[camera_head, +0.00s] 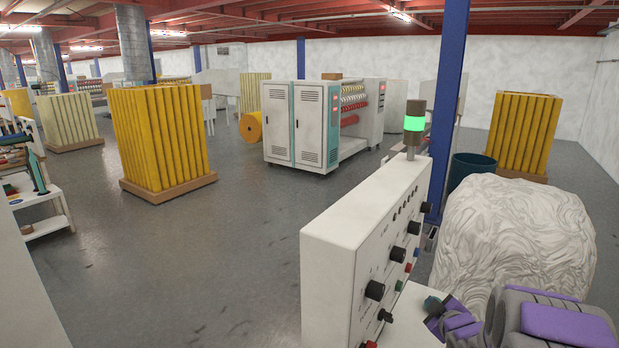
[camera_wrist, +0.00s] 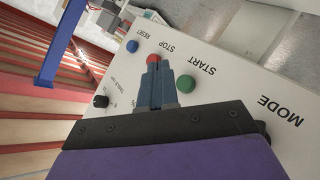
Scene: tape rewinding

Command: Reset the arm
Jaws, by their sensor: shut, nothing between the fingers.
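My gripper (camera_wrist: 158,72) is shut with nothing between its fingers. In the wrist view its blue-grey fingers lie in front of the white control panel (camera_wrist: 225,70). The tips show just below the red STOP button (camera_wrist: 153,58), and whether they touch it I cannot tell. The green START button (camera_wrist: 186,84) is right of the fingers, and a blue RESET button (camera_wrist: 132,46) is up and left. In the head view my purple and grey arm (camera_head: 560,322) is at the lower right, beside the control box (camera_head: 350,235). A green lamp (camera_head: 414,124) is lit on top of the box.
A large white wrapped bundle (camera_head: 515,240) stands close to my arm on the right. A blue post (camera_head: 447,90) rises behind the box. Yellow roll stacks (camera_head: 160,140) and a machine (camera_head: 310,125) stand further back. The grey floor (camera_head: 200,260) at left centre is clear.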

